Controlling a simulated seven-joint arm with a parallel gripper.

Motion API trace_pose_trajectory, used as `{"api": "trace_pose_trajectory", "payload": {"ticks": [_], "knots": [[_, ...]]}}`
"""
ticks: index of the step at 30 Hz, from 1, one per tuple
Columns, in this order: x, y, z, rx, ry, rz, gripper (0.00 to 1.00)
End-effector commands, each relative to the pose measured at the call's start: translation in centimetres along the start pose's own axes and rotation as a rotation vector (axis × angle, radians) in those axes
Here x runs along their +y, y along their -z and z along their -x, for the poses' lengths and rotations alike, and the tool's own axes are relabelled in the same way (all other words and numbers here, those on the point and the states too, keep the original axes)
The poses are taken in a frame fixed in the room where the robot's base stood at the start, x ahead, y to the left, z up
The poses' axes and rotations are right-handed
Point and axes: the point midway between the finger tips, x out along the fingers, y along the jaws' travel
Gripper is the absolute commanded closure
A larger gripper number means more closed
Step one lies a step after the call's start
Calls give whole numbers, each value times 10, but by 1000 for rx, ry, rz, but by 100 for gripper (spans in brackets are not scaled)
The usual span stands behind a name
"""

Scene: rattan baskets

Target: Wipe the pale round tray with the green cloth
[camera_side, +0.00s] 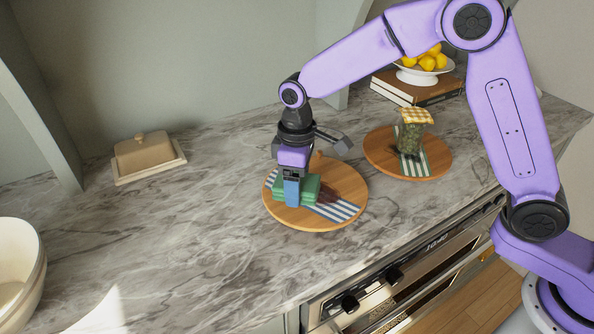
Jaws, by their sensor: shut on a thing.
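The green cloth (311,187), a folded stack, is in my gripper (291,192), which points down with its jaws shut on it. Cloth and gripper are over the left part of a round wooden tray (318,224) at the middle of the counter. I cannot tell whether the cloth presses on the tray. A blue-and-white striped napkin (342,210) lies on this tray, with a dark brown patch beside the cloth. A second round wooden tray (437,165) is further back right. Both trays look similar in tone.
A jar with a checked cover (411,138) stands on the back tray's green striped napkin. A butter dish (146,158) is at left, a white bowl (20,262) at front left. Lemons (427,60) and books (420,90) are at back right. The left-middle marble counter is clear.

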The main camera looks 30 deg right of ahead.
Motion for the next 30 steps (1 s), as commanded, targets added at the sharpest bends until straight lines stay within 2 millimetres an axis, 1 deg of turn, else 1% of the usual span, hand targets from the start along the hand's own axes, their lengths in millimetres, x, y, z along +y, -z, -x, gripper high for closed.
{"api": "trace_pose_trajectory", "payload": {"ticks": [1,8,11,12,13,30], "knots": [[0,-1,-5,-3,1,0,52],[0,0,-26,-3,1,0,52],[2,-2,-40,-4,1,-2,52],[5,-4,-37,0,0,-3,56],[7,-7,-38,0,0,-3,56],[43,-44,-39,-1,0,-4,57]]}}
